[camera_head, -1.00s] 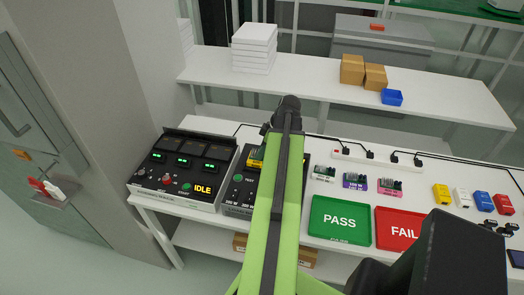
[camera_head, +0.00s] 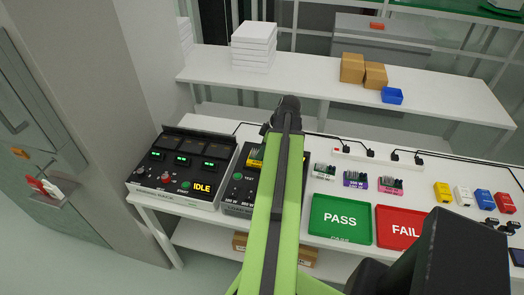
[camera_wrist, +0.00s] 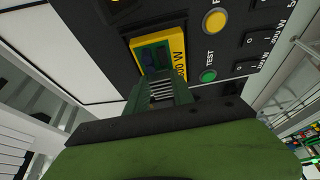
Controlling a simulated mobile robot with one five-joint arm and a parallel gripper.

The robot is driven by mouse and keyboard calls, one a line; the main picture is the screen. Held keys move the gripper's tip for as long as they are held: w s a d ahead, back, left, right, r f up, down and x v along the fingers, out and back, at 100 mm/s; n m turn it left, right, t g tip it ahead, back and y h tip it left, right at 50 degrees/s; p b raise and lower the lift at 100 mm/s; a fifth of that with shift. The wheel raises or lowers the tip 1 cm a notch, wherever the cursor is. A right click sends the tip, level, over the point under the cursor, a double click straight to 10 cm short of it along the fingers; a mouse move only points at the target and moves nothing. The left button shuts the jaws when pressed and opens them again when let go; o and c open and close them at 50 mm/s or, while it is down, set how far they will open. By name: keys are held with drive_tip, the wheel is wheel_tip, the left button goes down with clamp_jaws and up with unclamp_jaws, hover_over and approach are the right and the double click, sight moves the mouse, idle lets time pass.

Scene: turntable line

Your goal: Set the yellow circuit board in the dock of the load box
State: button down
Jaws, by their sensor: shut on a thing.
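The yellow circuit board (camera_head: 256,157) shows at the load box (camera_head: 240,190), partly hidden by my arm in the head view. In the wrist view the yellow board (camera_wrist: 174,55) lies against the black face of the load box (camera_wrist: 115,60), near its upper end. My gripper (camera_wrist: 163,92) is shut on the board, at its lower edge in the wrist view. The dock is covered by the board and gripper, and I cannot tell whether the board is fully seated. The gripper is hidden in the head view.
The load box has a green TEST button (camera_wrist: 208,76) and a yellow button (camera_wrist: 215,22) beside the board. A box reading IDLE (camera_head: 180,170) stands to its left. Green PASS (camera_head: 341,220) and red FAIL (camera_head: 400,228) trays and several other boards lie to the right.

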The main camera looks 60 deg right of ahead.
drive_tip(key=shift+f, duration=0.15)
idle(0.4)
drive_tip(key=c, duration=1)
unclamp_jaws()
drive_tip(key=p+v, duration=1.6)
drive_tip(key=v, duration=0.1)
drive_tip(key=shift+r, duration=0.25)
